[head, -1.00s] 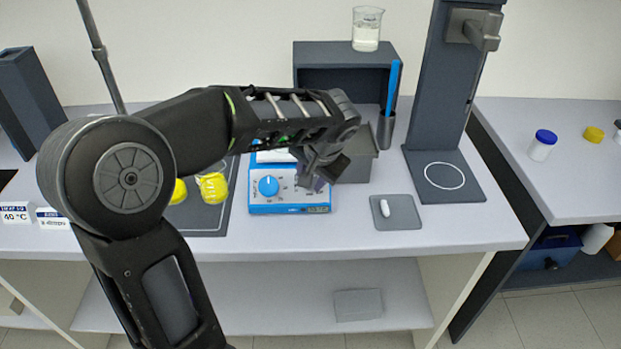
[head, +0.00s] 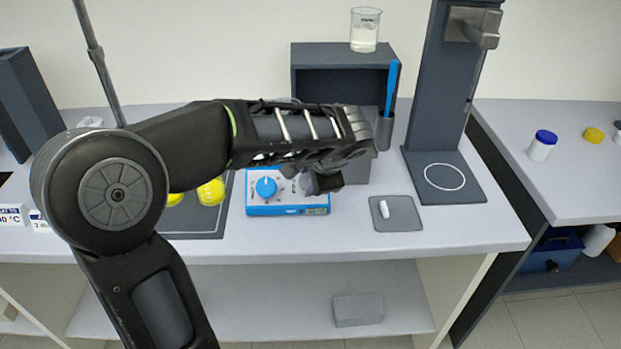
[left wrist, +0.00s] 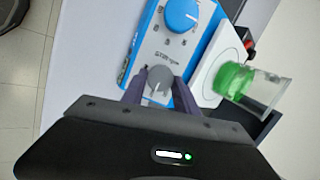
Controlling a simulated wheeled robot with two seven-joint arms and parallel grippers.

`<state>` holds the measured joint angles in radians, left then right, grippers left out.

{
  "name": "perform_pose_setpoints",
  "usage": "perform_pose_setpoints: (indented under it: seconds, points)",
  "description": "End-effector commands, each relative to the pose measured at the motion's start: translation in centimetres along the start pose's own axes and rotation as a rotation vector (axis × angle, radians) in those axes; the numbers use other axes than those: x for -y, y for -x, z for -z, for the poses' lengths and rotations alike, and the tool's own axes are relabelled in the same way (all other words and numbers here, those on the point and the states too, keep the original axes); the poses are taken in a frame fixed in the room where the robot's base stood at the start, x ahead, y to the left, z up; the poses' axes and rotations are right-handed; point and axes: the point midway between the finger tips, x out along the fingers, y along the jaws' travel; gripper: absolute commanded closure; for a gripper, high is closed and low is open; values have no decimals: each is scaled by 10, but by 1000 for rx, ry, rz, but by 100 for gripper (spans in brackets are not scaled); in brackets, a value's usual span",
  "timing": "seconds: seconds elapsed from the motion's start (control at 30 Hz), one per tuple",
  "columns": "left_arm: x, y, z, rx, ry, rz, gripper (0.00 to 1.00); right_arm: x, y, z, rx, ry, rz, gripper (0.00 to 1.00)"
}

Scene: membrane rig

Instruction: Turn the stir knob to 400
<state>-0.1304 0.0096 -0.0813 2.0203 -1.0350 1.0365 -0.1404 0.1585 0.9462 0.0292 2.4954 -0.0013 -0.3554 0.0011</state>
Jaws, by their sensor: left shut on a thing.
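The blue-and-white stirrer (head: 288,209) stands on the bench; it also shows in the left wrist view (left wrist: 133,57). Its large blue knob (head: 266,187) is at the left of its face and is free; it also shows in the left wrist view (left wrist: 182,14). The smaller grey knob (left wrist: 158,82) sits between the fingers of my left gripper (left wrist: 155,92), which is shut on it. In the head view my left gripper (head: 322,183) is at the right end of the face and hides the grey knob. The small display's digits are too small to read. My right gripper is not in view.
A beaker with green contents (left wrist: 236,80) stands on the stirrer's white plate (left wrist: 214,66). Yellow objects (head: 211,192) lie left of the stirrer. A grey pad (head: 397,222) with a white stir bar (head: 384,209) is to the right. A dark shelf (head: 338,52) stands behind.

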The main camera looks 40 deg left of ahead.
Motion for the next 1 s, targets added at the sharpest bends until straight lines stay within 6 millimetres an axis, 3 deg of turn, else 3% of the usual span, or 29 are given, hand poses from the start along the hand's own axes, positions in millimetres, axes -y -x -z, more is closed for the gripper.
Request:
perform_pose_setpoints:
  seconds: [0.37,0.4,0.67,1.0]
  points:
    - [0,0,0,-1,-6,1,100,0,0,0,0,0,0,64]
    - [0,0,0,-1,-6,1,63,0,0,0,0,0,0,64]
    - [0,0,0,0,-5,1,43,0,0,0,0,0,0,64]
    - [0,5,0,-1,-5,2,43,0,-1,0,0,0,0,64]
